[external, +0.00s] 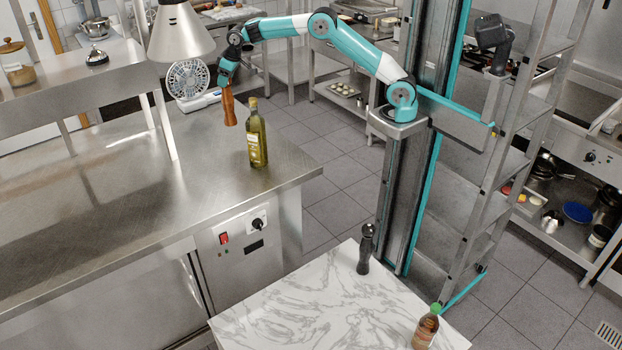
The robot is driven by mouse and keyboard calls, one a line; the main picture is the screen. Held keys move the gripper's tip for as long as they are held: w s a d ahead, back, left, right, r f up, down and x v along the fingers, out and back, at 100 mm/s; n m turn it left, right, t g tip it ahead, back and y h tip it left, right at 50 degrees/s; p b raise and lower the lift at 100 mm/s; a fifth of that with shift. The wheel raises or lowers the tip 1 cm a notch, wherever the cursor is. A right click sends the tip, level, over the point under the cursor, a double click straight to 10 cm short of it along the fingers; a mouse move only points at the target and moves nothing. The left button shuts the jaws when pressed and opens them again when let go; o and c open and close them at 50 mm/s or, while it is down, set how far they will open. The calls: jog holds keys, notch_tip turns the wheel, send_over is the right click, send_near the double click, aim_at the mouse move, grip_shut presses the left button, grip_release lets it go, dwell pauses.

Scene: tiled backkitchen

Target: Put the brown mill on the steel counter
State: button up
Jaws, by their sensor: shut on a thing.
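The brown mill (229,109) hangs upright in my gripper (226,88), which is shut on its upper end. Mill and gripper are in the external view, over or beside the far right part of the steel counter (110,200). The mill's lower end seems to be above the counter top; I cannot tell the exact gap. The mill is left of and close to an oil bottle, apart from it in the picture. My fingertips are small and partly merged with the mill's top.
The oil bottle (256,135) stands near the counter's right edge. A fan (187,79) and a lamp shade (180,32) are behind and left of the mill. A marble table (310,305) in front holds a black mill (366,250) and a sauce bottle (426,328). The counter's middle is clear.

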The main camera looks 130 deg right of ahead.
aim_at(229, 105)
notch_tip(229, 105, down, 11)
jog(key=p, duration=0.3)
jog(key=shift+r, duration=0.1)
jog(key=shift+f, duration=0.25)
jog(key=shift+f, duration=0.2)
jog(key=o, duration=1.4)
jog(key=shift+c, duration=0.2)
jog(key=shift+r, duration=0.15)
